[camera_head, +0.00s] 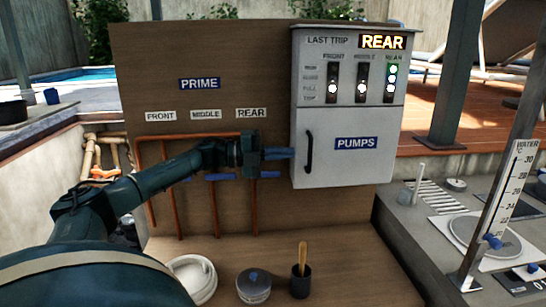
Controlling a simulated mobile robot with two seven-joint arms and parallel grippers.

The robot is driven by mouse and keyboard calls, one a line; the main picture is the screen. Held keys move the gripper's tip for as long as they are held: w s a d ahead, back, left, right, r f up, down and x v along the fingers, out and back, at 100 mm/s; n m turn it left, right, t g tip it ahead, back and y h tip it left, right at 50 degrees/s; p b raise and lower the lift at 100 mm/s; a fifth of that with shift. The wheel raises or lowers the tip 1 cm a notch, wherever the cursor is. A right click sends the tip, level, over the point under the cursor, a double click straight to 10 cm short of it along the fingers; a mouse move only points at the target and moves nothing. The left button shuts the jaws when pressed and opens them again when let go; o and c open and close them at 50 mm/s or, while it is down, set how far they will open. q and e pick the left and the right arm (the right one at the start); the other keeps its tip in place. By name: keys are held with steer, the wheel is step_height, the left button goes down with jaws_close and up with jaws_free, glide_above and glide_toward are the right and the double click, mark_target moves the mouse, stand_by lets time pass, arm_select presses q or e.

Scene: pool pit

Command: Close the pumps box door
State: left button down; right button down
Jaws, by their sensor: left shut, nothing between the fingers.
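The pumps box (348,40) is a light grey cabinet mounted on the brown board. Its lower door (345,170) carries a blue PUMPS label (356,143) and a black vertical handle (309,152) near its left edge. The door looks flush with the box front, with no open gap visible. My left gripper (290,153) is shut and empty, with its tips at the left edge of the door, just left of the handle. I cannot tell whether they touch it. My right gripper is out of view.
The panel above the door has indicator lights and a lit REAR sign (382,41). Copper pipes (144,190) with blue valve handles run down the board behind my arm. A white ring (193,278), a lidded jar (253,285) and a dark cup (301,280) stand on the ledge below.

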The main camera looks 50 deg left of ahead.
arm_select(q)
steer(key=v, duration=0.5)
steer(key=shift+s+a, duration=0.15)
steer(key=shift+s, duration=0.1)
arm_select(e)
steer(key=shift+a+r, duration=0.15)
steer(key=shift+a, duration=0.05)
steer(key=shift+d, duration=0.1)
